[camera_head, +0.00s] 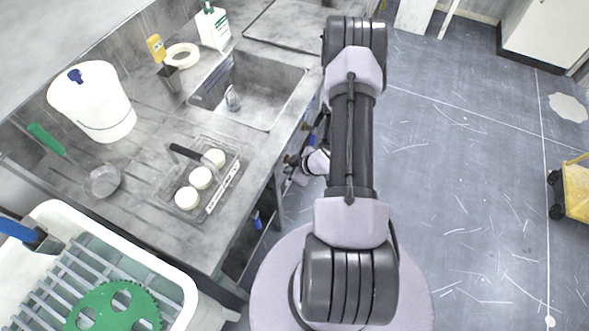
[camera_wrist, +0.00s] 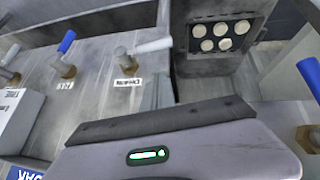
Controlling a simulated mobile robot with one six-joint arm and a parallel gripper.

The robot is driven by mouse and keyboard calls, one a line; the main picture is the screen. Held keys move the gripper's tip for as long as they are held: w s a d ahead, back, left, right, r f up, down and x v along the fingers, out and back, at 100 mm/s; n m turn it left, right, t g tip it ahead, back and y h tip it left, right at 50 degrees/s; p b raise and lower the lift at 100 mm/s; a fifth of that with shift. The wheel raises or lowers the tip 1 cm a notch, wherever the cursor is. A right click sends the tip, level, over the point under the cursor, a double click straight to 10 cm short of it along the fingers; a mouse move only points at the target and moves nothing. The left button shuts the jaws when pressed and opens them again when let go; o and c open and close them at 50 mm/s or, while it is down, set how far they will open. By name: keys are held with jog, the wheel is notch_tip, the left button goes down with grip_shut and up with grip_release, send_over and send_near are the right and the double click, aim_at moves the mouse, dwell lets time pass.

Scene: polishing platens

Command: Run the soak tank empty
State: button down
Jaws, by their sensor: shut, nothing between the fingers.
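A white tub (camera_head: 190,290) at the lower left of the head view looks like the soak tank; it holds a slatted rack and a green toothed disc (camera_head: 112,308). In the wrist view, a row of valves crosses a grey panel: a blue-handled valve (camera_wrist: 66,44), a white-handled valve (camera_wrist: 153,46) and another at the far left. A larger blue-handled valve (camera_wrist: 310,76) stands at the right. A blue label (camera_wrist: 25,173) at the bottom is cut off. My gripper (camera_head: 300,163) is shut and empty beside the bench front, partly hidden; its fingertips are unclear.
The steel bench carries a white bucket (camera_head: 92,100), a tray with three white discs (camera_head: 201,177), a sink (camera_head: 250,88) and bottles. In the wrist view, a dark box of pale discs (camera_wrist: 222,35) is behind the valves. The floor at right is mostly clear, with a yellow cart (camera_head: 577,190).

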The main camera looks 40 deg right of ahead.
jog(key=f, duration=0.1)
jog(key=f+b, duration=0.1)
jog(key=f, duration=0.1)
jog(key=f+b, duration=0.1)
jog(key=f, duration=0.1)
jog(key=shift+w+d+f, duration=0.1)
jog(key=shift+w+d, duration=0.25)
jog(key=shift+d, duration=0.05)
